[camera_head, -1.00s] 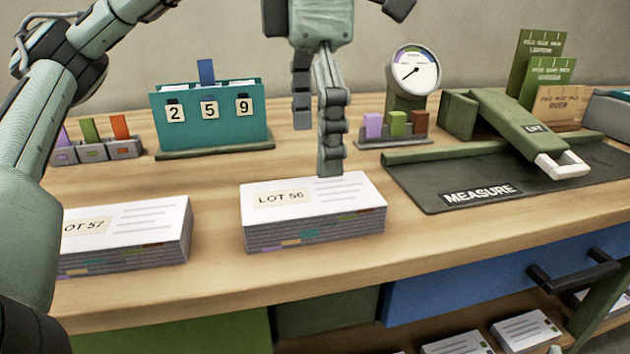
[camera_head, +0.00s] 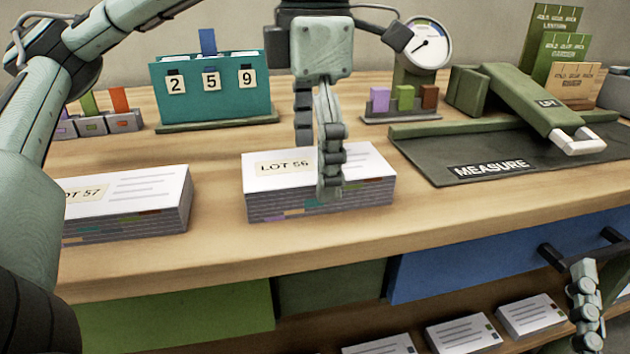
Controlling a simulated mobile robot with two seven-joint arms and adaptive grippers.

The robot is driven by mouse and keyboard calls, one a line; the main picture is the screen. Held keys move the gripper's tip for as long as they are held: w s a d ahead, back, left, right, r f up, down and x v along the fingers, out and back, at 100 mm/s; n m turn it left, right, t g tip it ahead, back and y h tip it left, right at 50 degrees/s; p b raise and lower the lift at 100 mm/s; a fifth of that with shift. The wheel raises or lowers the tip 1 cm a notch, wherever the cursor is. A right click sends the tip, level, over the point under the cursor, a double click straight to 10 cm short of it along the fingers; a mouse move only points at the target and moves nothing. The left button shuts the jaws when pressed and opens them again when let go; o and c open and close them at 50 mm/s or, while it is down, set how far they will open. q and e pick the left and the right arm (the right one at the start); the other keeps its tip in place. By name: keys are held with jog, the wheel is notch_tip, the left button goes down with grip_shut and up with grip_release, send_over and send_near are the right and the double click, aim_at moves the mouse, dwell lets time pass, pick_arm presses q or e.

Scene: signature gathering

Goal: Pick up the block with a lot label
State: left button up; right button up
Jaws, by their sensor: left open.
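The block labelled LOT 56 (camera_head: 370,165) lies flat on the wooden bench, a stack of white sheets with coloured tabs along its side. A second block labelled LOT 57 (camera_head: 125,205) lies to its left, partly hidden by my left arm. My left gripper (camera_head: 318,165) is open at the LOT 56 block. One finger is in front of the block's near side and the other shows behind it. Whether the fingers touch it I cannot tell. My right gripper (camera_head: 585,310) shows in part at the lower right, in front of the shelf; its opening is unclear.
A teal number holder (camera_head: 212,100) reading 2 5 9 stands behind. A dial gauge (camera_head: 428,45) and a dark MEASURE mat (camera_head: 480,160) with a green lever press (camera_head: 515,100) are at the right. Several paper stacks (camera_head: 465,333) lie on the shelf below.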

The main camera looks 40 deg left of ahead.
pick_arm(q)
jog(key=shift+f, duration=0.5)
jog(key=shift+r, duration=0.1)
jog(key=c, duration=1.6)
jog(key=shift+o, duration=0.2)
